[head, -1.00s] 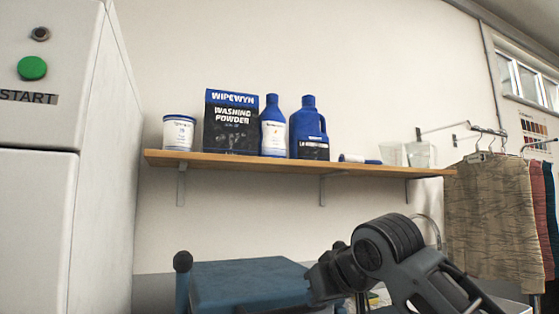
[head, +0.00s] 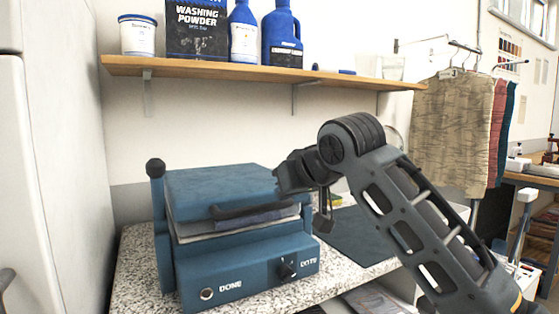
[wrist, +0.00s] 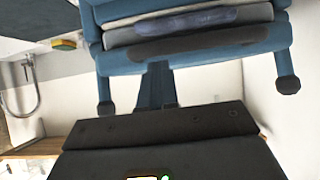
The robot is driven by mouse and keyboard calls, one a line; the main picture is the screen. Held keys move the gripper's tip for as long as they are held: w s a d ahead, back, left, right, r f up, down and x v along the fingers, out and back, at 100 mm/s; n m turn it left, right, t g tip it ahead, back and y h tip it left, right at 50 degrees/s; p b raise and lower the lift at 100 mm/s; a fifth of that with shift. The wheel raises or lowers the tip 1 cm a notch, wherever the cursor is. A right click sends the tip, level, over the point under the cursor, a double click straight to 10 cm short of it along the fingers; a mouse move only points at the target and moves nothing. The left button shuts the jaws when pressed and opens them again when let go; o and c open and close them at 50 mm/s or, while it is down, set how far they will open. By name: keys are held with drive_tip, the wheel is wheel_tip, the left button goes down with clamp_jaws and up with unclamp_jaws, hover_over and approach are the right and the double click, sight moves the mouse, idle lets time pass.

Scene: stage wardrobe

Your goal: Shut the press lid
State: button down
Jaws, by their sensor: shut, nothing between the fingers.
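The blue press (head: 245,262) stands on a speckled counter. Its lid (head: 215,190) is down low over the base and looks nearly level. Grey and white cloth layers (head: 240,226) show between lid and base at the front. A dark handle bar (head: 240,211) runs along the lid's front; it also shows in the wrist view (wrist: 200,44), where the press appears upside down. My gripper (head: 284,183) is shut and empty at the lid's right end. In the wrist view my gripper (wrist: 158,72) points at the lid; I cannot tell whether it touches.
A white machine (head: 50,150) stands close on the left. A wooden shelf (head: 240,72) with washing powder (head: 197,28) and bottles hangs above. A dark mat (head: 355,238) lies on the counter (head: 138,262) to the right. Clothes (head: 450,125) hang farther right.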

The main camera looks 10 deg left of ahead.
drive_tip(key=w+a+r+v, duration=0.1)
drive_tip(key=r+v, duration=0.1)
drive_tip(key=v, duration=0.9)
drive_tip(key=s+d+f+m+t+y+p, duration=0.1)
drive_tip(key=s+f+m, duration=0.15)
drive_tip(key=f, duration=0.65)
drive_tip(key=s+d+f+m+t+y, duration=0.1)
drive_tip(key=s+f, duration=0.2)
drive_tip(key=f, duration=0.5)
drive_tip(key=s+d+f+m+t+h, duration=0.1)
drive_tip(key=s+d+f+m+h, duration=0.1)
drive_tip(key=s+d+f, duration=0.35)
drive_tip(key=s+d+f+m+t+h, duration=0.1)
drive_tip(key=s+d+f+m+t, duration=0.15)
drive_tip(key=s+f, duration=0.6)
drive_tip(key=s+d+f+m+h+p, duration=0.1)
drive_tip(key=s+d+f+h, duration=0.15)
drive_tip(key=s, duration=0.55)
drive_tip(key=s+d+f+h, duration=0.15)
drive_tip(key=s+d, duration=0.25)
drive_tip(key=s, duration=0.5)
drive_tip(key=s+d+r+n, duration=0.1)
drive_tip(key=s+d+r, duration=0.1)
drive_tip(key=s, duration=0.5)
drive_tip(key=s+d+r+n+h, duration=0.1)
drive_tip(key=s+d+r, duration=0.2)
drive_tip(key=s, duration=0.5)
drive_tip(key=shift+d, duration=0.45)
